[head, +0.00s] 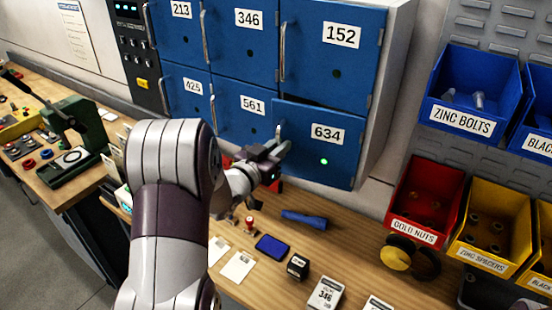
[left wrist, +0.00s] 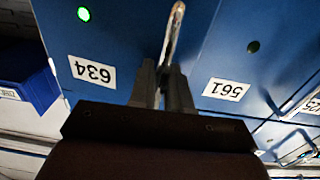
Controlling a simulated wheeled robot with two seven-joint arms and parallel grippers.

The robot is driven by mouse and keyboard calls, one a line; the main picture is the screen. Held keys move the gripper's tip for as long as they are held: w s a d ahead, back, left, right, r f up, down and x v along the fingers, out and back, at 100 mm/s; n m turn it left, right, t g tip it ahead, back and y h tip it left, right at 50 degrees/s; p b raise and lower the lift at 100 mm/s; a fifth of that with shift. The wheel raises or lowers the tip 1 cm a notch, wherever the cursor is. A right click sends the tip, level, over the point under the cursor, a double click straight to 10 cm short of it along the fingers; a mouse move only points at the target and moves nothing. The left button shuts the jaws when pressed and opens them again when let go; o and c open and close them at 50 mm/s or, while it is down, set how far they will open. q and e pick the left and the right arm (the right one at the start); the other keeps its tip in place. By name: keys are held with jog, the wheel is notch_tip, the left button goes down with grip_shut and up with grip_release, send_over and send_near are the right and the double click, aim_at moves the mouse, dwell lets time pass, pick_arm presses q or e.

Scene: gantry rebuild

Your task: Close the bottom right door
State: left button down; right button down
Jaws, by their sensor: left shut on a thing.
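The bottom right door (head: 312,160) is blue, carries the label 634 and has a lit green light. It stands slightly ajar, with a dark gap along its top edge. It also shows in the left wrist view (left wrist: 120,50). Its metal handle (left wrist: 173,35) is on the door's left side in the head view. My left gripper (head: 281,148) is at that handle, its fingers (left wrist: 162,85) shut on the handle's lower part. The fingers hide part of the handle. My right gripper is not in view.
Other blue doors, such as 561 (head: 243,108) and 152 (head: 335,52), look shut. Below, the wooden bench (head: 262,291) holds a blue cylinder (head: 304,219), a stamp and small boxes. A red bin (head: 412,230) and other bins stand at the right.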

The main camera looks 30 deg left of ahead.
pick_arm(q)
jog(key=w, duration=0.1)
jog(key=w+h, duration=0.1)
jog(key=w+b, duration=0.1)
jog(key=shift+w+a+f+m, duration=0.1)
jog(key=shift+a+m, duration=0.25)
jog(key=shift+m, duration=0.05)
jog(key=shift+r, duration=0.3)
jog(key=c, duration=1.3)
grip_release()
jog(key=shift+w, duration=0.1)
jog(key=shift+w+f, duration=0.1)
jog(key=shift+w, duration=0.1)
